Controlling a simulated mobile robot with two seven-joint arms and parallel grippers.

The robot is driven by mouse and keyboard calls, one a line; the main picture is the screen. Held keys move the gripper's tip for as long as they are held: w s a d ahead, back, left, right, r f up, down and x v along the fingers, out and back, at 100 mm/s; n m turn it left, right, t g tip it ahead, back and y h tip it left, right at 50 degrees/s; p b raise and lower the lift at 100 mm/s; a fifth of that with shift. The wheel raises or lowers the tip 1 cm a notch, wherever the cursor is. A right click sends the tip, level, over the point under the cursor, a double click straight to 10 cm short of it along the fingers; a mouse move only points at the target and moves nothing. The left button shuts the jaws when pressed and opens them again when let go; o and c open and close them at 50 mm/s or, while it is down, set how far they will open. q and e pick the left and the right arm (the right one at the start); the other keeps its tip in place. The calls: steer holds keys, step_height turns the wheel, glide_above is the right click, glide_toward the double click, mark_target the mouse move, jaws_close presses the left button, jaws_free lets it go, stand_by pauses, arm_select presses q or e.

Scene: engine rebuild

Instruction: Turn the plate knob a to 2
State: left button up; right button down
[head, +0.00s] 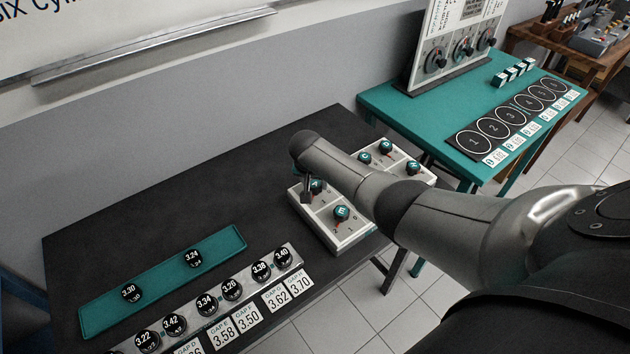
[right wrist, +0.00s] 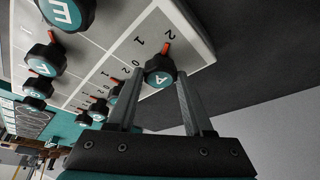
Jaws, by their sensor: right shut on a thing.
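Plate knob A (right wrist: 160,72) is a dark knob with a teal cap lettered A, on a pale plate (right wrist: 192,32). My right gripper (right wrist: 159,80) is shut on it, one finger on each side. Its red pointer (right wrist: 166,48) points toward the printed 2, with the 1 off to its left. In the head view, the knob (head: 317,185) is at the plate's upper left, partly hidden by my right gripper (head: 308,190). My left gripper is not in view.
Knob E (head: 341,212) is close to knob A on the same plate. More teal-capped knobs (head: 386,147) stand farther right, partly behind my right arm. A teal tray (head: 95,318) and a row of black numbered pieces (head: 232,289) lie on the dark table (head: 190,210).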

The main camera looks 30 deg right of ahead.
stand_by(0.4)
steer(key=shift+c, duration=1.5)
jaws_free()
steer(key=shift+r, duration=0.1)
steer(key=shift+s+a+r+p, duration=0.15)
steer(key=shift+r+p, duration=0.3)
steer(key=shift+r, duration=0.1)
steer(key=p+v, duration=0.3)
steer(key=v, duration=1.1)
steer(key=shift+a+f, duration=0.1)
